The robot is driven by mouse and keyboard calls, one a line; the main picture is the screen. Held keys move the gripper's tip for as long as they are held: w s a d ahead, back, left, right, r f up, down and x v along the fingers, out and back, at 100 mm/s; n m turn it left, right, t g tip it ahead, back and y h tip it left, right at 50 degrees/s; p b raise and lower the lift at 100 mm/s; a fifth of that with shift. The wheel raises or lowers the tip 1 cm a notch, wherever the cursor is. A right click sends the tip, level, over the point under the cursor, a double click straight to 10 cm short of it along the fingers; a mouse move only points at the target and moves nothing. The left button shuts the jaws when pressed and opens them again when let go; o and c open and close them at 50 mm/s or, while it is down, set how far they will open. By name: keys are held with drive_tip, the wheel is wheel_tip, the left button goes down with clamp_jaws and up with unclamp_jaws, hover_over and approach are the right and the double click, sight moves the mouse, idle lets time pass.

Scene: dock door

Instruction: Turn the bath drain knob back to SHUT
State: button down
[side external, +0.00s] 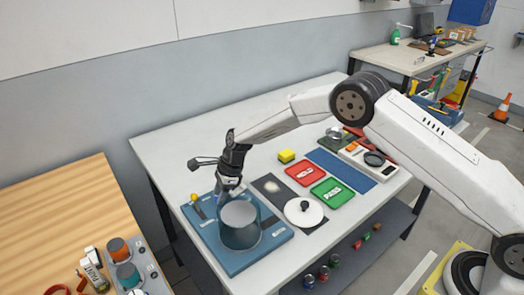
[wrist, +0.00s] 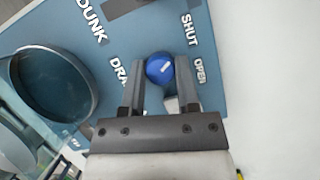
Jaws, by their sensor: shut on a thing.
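The blue drain knob (wrist: 159,66) has a small white mark on its top and sits between the two fingers of my gripper (wrist: 160,76) in the wrist view. The fingers are shut on it. Printed SHUT (wrist: 189,30) and OPEN (wrist: 200,71) labels lie to the right of the knob. I cannot tell which label the mark points to. The blue bath panel (side external: 205,238) lies on the white table. A round grey bath (wrist: 28,85) stands on it. In the side external view my gripper (side external: 229,186) is low behind the bath, and the knob is hidden.
A yellow-tipped part (side external: 194,196) stands at the panel's left. A white round dish (side external: 304,211) with a black knob, a red tray (side external: 305,173) and a green PASS tray (side external: 332,193) lie to the right. A wooden table (side external: 60,225) stands at the left.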

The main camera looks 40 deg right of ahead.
drive_tip(key=shift+n+g, duration=0.5)
drive_tip(key=shift+n, duration=1)
drive_tip(key=shift+c, duration=1.7)
unclamp_jaws()
drive_tip(key=v, duration=0.7)
drive_tip(key=shift+d+r, duration=0.25)
drive_tip(key=shift+r, duration=0.1)
